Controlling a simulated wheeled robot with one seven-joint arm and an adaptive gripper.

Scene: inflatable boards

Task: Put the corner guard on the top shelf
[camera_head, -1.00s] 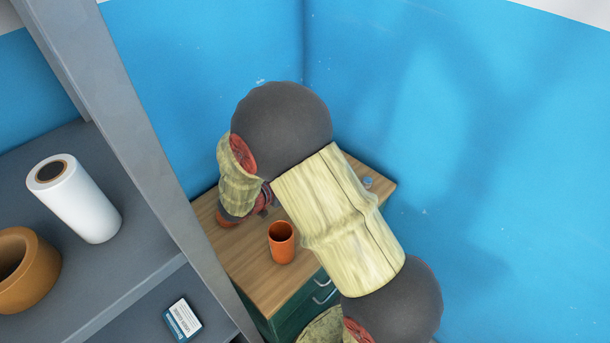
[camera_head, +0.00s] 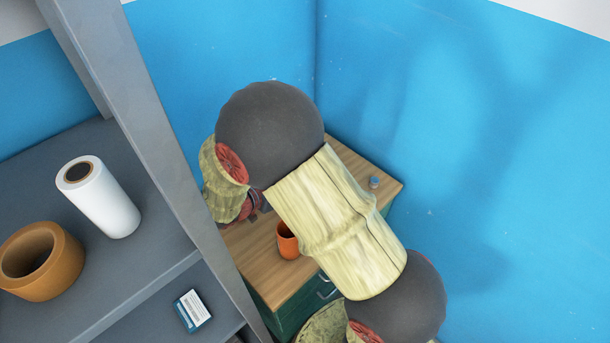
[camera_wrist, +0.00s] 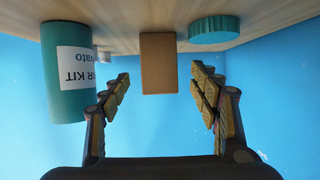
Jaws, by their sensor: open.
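In the wrist view, a plain brown block-like piece (camera_wrist: 158,62) stands on the wooden top, which appears upside down. It may be the corner guard; I cannot tell for sure. My gripper (camera_wrist: 160,76) is open, with one finger on each side of the piece's line and visible gaps to both. The piece looks a little beyond the fingertips, untouched. In the head view, my arm hides the piece and most of my gripper. The grey shelf unit (camera_head: 150,262) stands at the left, with a higher board and a lower board in view.
A teal cylinder with a "KIT" label (camera_wrist: 68,95) stands left of the fingers, close to them; a teal round lid (camera_wrist: 214,30) is at right. An orange cup (camera_head: 287,246) is on the wooden cabinet top (camera_head: 270,280). A white roll (camera_head: 110,205) and brown ring (camera_head: 45,275) occupy the higher board.

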